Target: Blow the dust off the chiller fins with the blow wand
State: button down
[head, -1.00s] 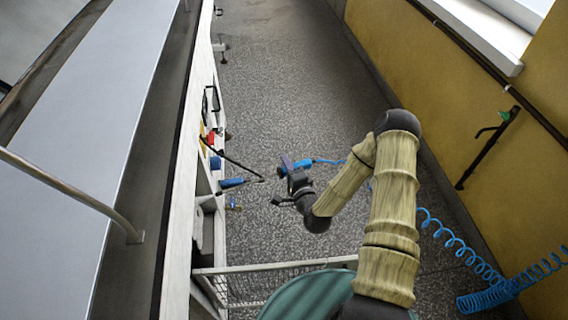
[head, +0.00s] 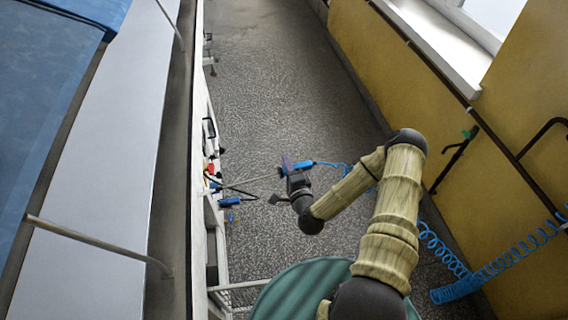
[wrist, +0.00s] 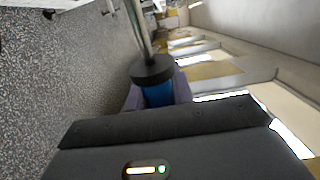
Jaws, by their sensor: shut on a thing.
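The blow wand (head: 304,165) has a blue body, with a thin grey tube pointing left toward the machine side in the head view. My gripper (head: 287,164) is shut on its blue body. In the wrist view, the wand (wrist: 157,94) stands between purple finger pads, with a black disc and a metal tube running up out of the frame. A blue coiled hose (head: 455,285) leads off to the right. I cannot make out the chiller fins or dust; the tube's tip is near the machine's side, and I cannot tell whether it touches anything.
The long white machine (head: 120,130) fills the left. Small red, blue and black fittings sit along its side, with a blue-handled item (head: 229,201) below. A yellow wall (head: 370,80) with a black bracket (head: 455,160) bounds the right. The grey floor (head: 270,80) between is clear.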

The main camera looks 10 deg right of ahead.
notch_tip(320, 180, up, 14)
jog(key=s+d+m+h+p, duration=0.1)
jog(key=d+h+p, duration=0.1)
jog(key=p, duration=1.2)
jog(key=shift+d+r, duration=0.2)
jog(key=shift+d, duration=0.1)
